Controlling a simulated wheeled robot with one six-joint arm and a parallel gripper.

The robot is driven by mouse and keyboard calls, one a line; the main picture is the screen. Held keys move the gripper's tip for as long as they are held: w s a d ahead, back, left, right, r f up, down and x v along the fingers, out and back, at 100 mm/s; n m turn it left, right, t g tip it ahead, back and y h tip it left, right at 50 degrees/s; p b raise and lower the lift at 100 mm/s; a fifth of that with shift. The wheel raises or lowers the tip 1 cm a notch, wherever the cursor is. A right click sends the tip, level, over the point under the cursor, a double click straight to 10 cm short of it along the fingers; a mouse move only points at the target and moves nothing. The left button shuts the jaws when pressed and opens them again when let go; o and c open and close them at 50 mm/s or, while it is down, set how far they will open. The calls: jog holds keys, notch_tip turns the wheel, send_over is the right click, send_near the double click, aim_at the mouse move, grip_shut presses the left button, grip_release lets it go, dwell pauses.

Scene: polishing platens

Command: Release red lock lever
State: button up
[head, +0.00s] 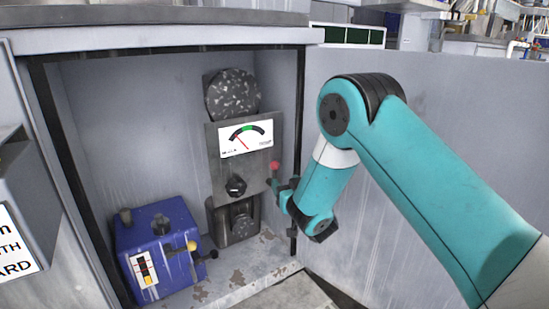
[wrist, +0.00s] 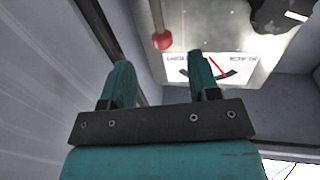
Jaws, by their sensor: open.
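The red lock lever (head: 275,166) shows as a small red ball at the right edge of the grey gauge panel (head: 226,175), inside the open cabinet. My gripper (head: 284,186) is just below and right of the red ball in the head view. It is open and empty in the wrist view (wrist: 162,72), with clear space between its teal fingers. The lever's base is partly hidden by my gripper in the head view.
The panel carries a gauge (head: 246,139) and a black knob (head: 236,187). A blue box (head: 157,250) with a yellow-knobbed lever stands on the cabinet floor at left. The cabinet's right frame edge (head: 299,150) is close beside my gripper.

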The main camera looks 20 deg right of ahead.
aim_at(275, 171)
jog(key=w, duration=0.5)
jog(key=w+a, duration=0.1)
jog(key=w, duration=0.2)
jog(key=shift+f, duration=0.15)
jog(key=shift+w, duration=0.55)
grip_shut()
